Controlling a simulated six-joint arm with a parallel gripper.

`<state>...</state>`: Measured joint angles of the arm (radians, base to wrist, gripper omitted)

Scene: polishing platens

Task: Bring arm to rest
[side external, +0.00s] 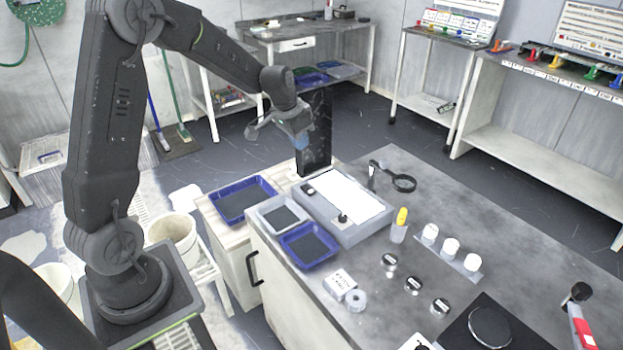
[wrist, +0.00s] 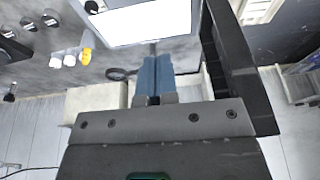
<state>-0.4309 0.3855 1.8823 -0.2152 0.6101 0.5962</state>
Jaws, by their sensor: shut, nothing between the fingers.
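My gripper (side external: 299,133) hangs in the air in the side external view, above and behind the light box with the bright white top (side external: 346,203). In the wrist view its two blue fingers (wrist: 154,78) are together with nothing between them. The bright white top also shows in the wrist view (wrist: 150,22), beyond the fingertips. My arm is raised and bent, reaching from the left. The gripper touches nothing that I can see.
Blue trays (side external: 309,246) and a grey tray (side external: 281,215) lie left of the light box. A dark post (side external: 313,130) stands close behind the gripper. A magnifier (side external: 403,183), a yellow-capped bottle (side external: 400,226), white-topped jars (side external: 450,247) and metal pucks (side external: 388,263) stand on the worktop.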

